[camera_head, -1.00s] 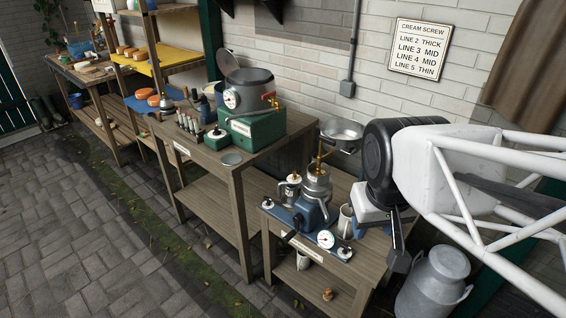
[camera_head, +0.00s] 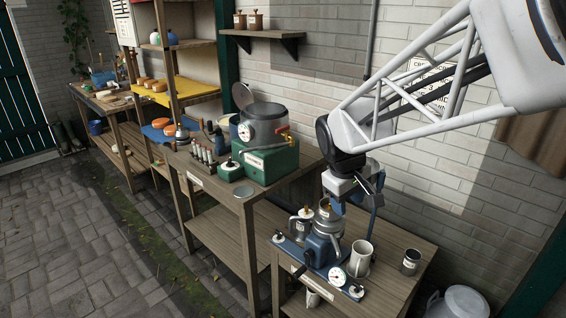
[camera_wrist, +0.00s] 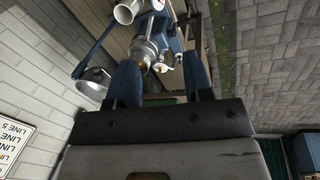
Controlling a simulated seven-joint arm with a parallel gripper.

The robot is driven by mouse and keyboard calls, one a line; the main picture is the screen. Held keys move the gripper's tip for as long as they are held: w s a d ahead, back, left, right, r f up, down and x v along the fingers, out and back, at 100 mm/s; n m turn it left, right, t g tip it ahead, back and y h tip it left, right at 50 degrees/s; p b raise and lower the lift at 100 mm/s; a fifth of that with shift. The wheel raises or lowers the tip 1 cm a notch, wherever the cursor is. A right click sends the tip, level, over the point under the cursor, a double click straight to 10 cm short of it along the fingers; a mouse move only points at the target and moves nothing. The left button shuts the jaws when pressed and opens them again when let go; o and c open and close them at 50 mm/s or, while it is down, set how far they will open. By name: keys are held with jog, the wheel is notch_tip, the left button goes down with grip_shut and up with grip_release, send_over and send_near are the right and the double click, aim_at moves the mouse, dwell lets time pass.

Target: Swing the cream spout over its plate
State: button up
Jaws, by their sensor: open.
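The cream separator (camera_head: 323,238) stands on the low bench, with a blue body and metal bowls on top. A small brass piece (camera_head: 326,207) shows at its top. The cream spout and its plate cannot be told apart clearly from the other metal parts. My gripper (camera_head: 352,203) is above and just right of the separator top, pointing down, open and empty. In the wrist view, its two blue fingers (camera_wrist: 162,74) stand apart, with the separator's metal top (camera_wrist: 146,46) and brass tip (camera_wrist: 142,64) beyond and between them. Contact is not visible.
A white jug (camera_head: 359,259), a gauge (camera_head: 337,274) and a dark tin (camera_head: 411,262) stand on the low bench. A metal basin (camera_wrist: 91,90) is close beside the left finger in the wrist view. A green machine (camera_head: 268,160) stands on the higher bench at left.

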jog(key=w+a+f+n+h, duration=0.1)
jog(key=w+a+f+n, duration=0.2)
jog(key=w+f, duration=0.4)
jog(key=w+a+f+n, duration=0.4)
jog(key=w+f, duration=0.4)
jog(key=w, duration=0.5)
jog(key=w+a+f+n+h, duration=0.1)
jog(key=w+a+f+n, duration=0.2)
jog(key=w+a+f, duration=0.3)
jog(key=w+f, duration=0.2)
jog(key=w, duration=0.2)
jog(key=shift+w+f+n+g+h, duration=0.15)
jog(key=shift+w+n+g+h, duration=0.05)
jog(key=shift+n+g+h, duration=0.1)
jog(key=shift+d+f, duration=0.15)
jog(key=shift+x, duration=3.7)
jog(key=shift+c, duration=0.3)
grip_shut()
